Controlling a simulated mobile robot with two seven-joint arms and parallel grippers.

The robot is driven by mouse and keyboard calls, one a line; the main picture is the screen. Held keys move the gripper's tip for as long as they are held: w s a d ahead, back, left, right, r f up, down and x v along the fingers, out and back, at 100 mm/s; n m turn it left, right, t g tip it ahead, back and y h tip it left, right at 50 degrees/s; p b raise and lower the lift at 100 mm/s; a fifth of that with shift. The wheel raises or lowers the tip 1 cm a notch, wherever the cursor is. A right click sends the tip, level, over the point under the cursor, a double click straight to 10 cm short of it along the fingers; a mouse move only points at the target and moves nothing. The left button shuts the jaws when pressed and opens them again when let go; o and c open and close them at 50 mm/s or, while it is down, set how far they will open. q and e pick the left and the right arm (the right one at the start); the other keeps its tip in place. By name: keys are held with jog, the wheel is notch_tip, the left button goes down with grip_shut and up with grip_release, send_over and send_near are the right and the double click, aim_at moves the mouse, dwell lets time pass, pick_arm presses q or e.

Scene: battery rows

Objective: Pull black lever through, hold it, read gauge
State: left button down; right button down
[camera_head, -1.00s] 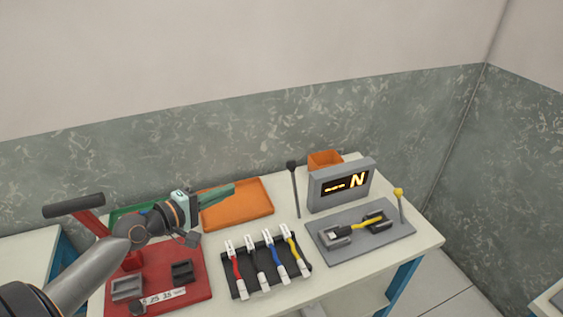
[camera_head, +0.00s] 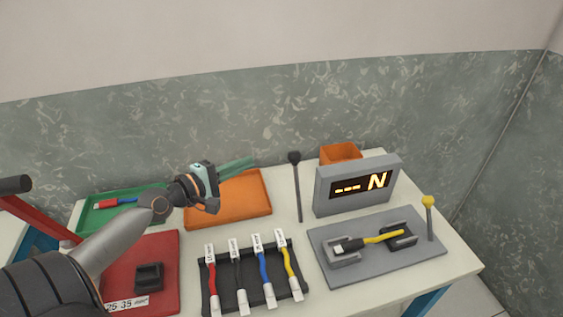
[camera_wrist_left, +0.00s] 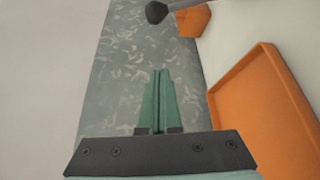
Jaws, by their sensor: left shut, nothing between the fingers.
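The black lever (camera_head: 298,190) is a thin upright rod with a black knob, at the back of the table left of the gauge. Its knob also shows at the top of the left wrist view (camera_wrist_left: 156,12). My right gripper is not seen.
An orange tray (camera_head: 262,212) and an orange bin (camera_head: 340,152) stand at the back. A yellow-knobbed lever (camera_head: 429,215) stands at the right. A black rack (camera_head: 208,293) holds several cables in front.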

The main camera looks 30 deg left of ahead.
pick_arm(q)
jog(key=shift+w, duration=0.1)
jog(key=p+x, duration=0.1)
jog(key=x, duration=0.9)
jog(key=s+d+p, duration=0.1)
jog(key=s+d+r+p, duration=0.1)
jog(key=d+p, duration=0.1)
jog(key=shift+d, duration=0.2)
jog(key=shift+s+r, duration=0.1)
dwell(0.4)
